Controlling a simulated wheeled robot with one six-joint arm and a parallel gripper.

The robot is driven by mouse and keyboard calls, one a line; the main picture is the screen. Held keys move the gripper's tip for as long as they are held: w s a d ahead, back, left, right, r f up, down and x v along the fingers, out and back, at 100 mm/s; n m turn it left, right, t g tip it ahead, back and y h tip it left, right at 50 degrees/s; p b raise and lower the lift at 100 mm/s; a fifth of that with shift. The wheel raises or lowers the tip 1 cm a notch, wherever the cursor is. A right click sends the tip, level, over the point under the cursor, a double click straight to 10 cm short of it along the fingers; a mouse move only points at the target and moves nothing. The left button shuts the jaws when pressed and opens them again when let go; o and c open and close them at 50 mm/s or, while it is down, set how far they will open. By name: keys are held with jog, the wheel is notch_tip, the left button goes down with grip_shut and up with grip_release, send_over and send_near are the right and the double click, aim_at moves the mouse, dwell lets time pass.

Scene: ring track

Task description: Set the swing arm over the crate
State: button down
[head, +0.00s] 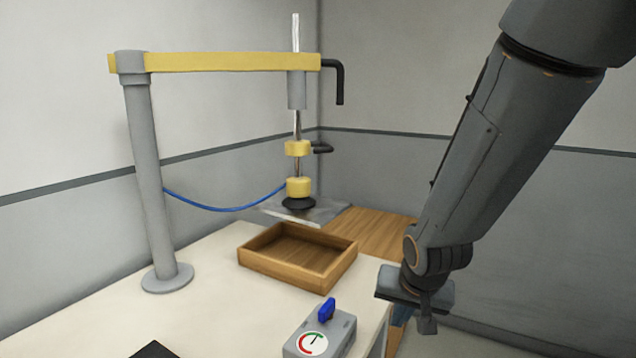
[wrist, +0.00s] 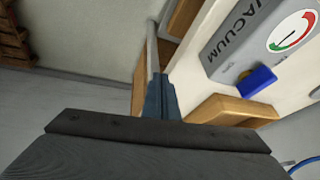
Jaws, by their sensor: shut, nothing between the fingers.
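The swing arm (head: 230,62) is a yellow beam on a grey post, with a bent black handle (head: 340,80) at its right end. A rod hangs from it with yellow collars and a black suction cup (head: 299,203). The cup is over a grey metal sheet (head: 325,213), behind the crate; whether it touches is unclear. The open wooden crate (head: 262,267) stands empty on the table, nearer than the cup. My gripper (head: 427,325) is shut and empty, low at the right beside the table, apart from the arm and crate. Its fingers show in the wrist view (wrist: 160,95).
A grey vacuum box (head: 330,335) with a blue lever (head: 326,310) and a round gauge sits at the table's front edge. A blue hose (head: 220,208) hangs between post and cup. A wooden surface (head: 375,232) lies behind the crate. Grey walls stand behind.

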jog(key=w+a+r+m+t+y+p, duration=0.2)
jog(key=w+a+r+m+t, duration=0.2)
jog(key=w+r+t, duration=0.55)
jog(key=m+t+y+p, duration=0.1)
jog(key=m+y+p, duration=0.1)
jog(key=m+y, duration=0.35)
send_near(304, 183)
jog(key=shift+n+y, duration=0.35)
jog(key=shift+n, duration=0.1)
jog(key=p+x, duration=0.3)
jog(key=x, duration=0.3)
jog(key=shift+w+f, duration=0.2)
